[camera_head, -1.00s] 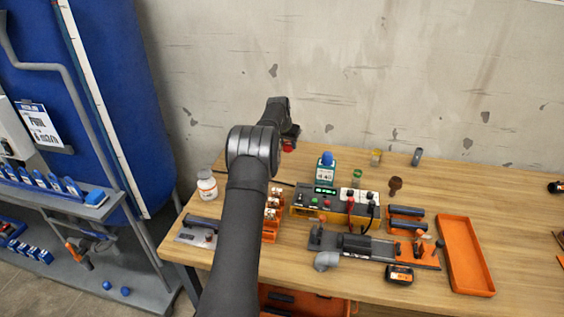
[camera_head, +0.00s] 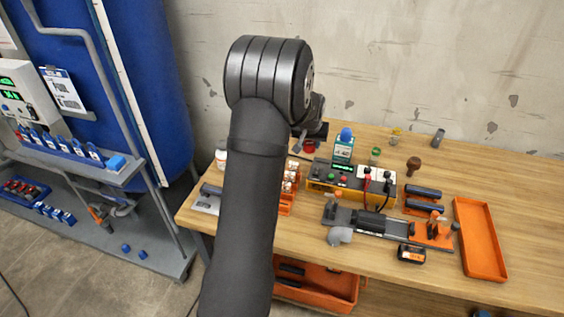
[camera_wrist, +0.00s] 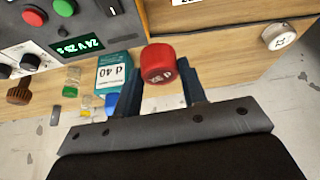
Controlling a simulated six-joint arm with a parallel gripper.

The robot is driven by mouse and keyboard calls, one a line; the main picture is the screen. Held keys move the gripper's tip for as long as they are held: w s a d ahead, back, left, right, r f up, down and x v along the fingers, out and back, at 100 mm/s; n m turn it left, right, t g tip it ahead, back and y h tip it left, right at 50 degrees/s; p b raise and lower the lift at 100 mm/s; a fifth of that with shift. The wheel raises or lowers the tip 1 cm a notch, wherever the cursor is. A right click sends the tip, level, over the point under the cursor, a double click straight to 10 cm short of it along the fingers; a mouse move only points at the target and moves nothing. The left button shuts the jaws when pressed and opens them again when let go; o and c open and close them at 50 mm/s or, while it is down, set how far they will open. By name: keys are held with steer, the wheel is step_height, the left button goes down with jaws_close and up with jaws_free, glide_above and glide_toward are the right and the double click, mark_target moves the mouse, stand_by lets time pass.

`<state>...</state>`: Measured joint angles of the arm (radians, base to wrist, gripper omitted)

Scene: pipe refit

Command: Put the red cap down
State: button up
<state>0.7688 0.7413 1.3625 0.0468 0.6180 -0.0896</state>
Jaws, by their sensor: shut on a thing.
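The red cap (camera_wrist: 158,63) is held between the two fingers of my gripper (camera_wrist: 160,85) in the wrist view, its marked face turned to the camera. In the head view my gripper (camera_head: 312,132) is over the back of the wooden bench, left of the blue-topped green container (camera_head: 343,150). The red cap (camera_head: 309,146) shows just below the gripper there. I cannot tell whether it touches the bench. My arm hides part of the bench's left side.
A control box (camera_head: 350,180) with buttons and a green display stands in front of the gripper. An orange tray (camera_head: 480,238) lies at the right. Bare bench top (camera_head: 460,165) lies toward the back right.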

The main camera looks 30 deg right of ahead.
steer(key=shift+a+f, duration=0.15)
steer(key=shift+a, duration=0.1)
steer(key=w+a+f, duration=0.1)
steer(key=w+f, duration=0.1)
steer(key=w, duration=0.1)
steer(key=w+a+f, duration=0.2)
steer(key=w, duration=0.1)
steer(key=w+a+f, duration=0.1)
steer(key=w+f, duration=0.1)
steer(key=w, duration=0.2)
steer(key=shift+w+a+f, duration=0.1)
steer(key=shift+a+f, duration=0.25)
steer(key=shift+f, duration=2)
steer(key=shift+f, duration=0.1)
steer(key=o, duration=0.9)
steer(key=shift+o, duration=0.2)
steer(key=v, duration=1.2)
